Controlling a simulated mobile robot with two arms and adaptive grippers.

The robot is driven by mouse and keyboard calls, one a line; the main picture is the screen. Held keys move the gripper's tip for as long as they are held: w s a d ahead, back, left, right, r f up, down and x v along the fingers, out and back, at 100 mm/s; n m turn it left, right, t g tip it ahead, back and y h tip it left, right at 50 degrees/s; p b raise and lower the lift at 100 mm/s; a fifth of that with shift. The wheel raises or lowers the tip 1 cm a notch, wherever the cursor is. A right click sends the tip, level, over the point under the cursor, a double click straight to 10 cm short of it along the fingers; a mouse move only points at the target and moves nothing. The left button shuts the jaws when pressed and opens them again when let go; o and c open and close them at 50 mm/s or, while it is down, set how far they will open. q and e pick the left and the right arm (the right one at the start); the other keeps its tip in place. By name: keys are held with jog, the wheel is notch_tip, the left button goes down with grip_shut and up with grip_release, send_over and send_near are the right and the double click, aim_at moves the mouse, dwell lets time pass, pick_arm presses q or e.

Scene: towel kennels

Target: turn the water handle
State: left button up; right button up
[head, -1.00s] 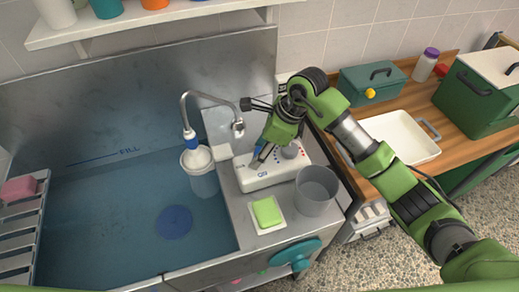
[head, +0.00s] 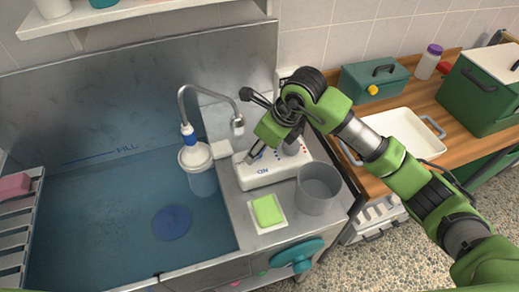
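A white control box (head: 262,178) marked ON sits on the steel counter right of the sink. A grey knob (head: 292,147) stands on its top, partly behind my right gripper (head: 254,154). The gripper points down at the box's left part, its fingertips at or just above the top. Whether they touch anything, and their gap, is too small to tell. I cannot make out a separate water handle there. A curved metal tap (head: 184,98) with a blue and white end reaches over a clear container (head: 203,180) in the sink. My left gripper is out of view.
A grey cup (head: 317,190) and a green sponge (head: 267,210) stand in front of the box. A teal wheel (head: 297,255) is on the counter front. A white tray (head: 403,132) and green boxes (head: 374,80) occupy the wooden bench at right.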

jog(key=shift+m, duration=0.5)
jog(key=shift+h+b, duration=0.3)
jog(key=o, duration=1.1)
jog(key=v, duration=1.2)
jog(key=shift+s, duration=0.1)
